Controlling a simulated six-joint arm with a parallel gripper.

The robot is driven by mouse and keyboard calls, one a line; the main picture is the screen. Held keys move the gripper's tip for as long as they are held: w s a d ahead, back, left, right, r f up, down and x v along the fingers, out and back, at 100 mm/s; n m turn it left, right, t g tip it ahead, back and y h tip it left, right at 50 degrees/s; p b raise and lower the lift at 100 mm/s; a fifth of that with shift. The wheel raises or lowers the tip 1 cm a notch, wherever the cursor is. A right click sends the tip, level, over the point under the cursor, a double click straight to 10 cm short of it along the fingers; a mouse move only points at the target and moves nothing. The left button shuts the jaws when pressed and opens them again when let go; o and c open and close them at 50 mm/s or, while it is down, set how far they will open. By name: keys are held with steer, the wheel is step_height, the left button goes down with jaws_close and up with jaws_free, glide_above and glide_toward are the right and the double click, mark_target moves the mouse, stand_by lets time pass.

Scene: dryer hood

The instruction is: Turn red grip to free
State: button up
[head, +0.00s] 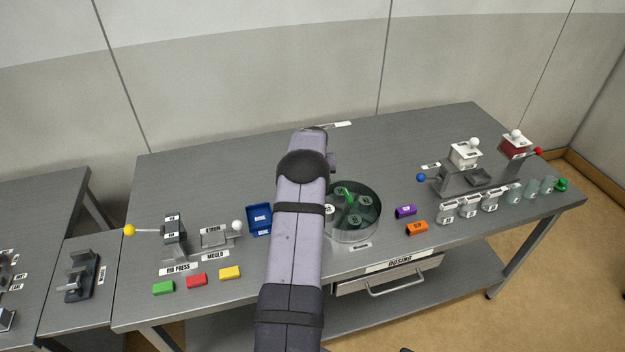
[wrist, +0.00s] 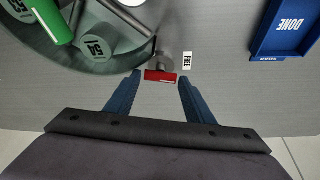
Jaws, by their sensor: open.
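The red grip (wrist: 161,77) shows in the wrist view as a short red bar with a pale marking, at the end of a grey stem beside the round dish. A small white label reading FREE (wrist: 187,59) lies just to its right. My gripper (wrist: 158,84) is open, with one blue finger on each side of the red grip and clear gaps to it. I cannot tell whether the fingertips are level with it in height. In the head view my arm hides the red grip and my gripper.
The round dish (head: 358,232) with a green piece and numbered discs adjoins the grip. A blue DONE tray (wrist: 285,30) stands to the right in the wrist view; it also shows in the head view (head: 260,233).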

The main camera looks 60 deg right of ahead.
steer(key=shift+f, duration=0.15)
steer(key=c, duration=0.8)
steer(key=shift+o, duration=0.2)
steer(key=shift+d+f+n+b, duration=0.2)
steer(key=shift+n+b, duration=0.5)
steer(key=shift+b, duration=0.35)
steer(key=shift+a+r+n+t+y+b, duration=0.1)
steer(key=shift+r+n+t+y+b, duration=0.1)
steer(key=shift+n+t+y+b, duration=0.35)
steer(key=o, duration=0.8)
steer(key=shift+c, duration=0.2)
steer(key=shift+s+r, duration=0.1)
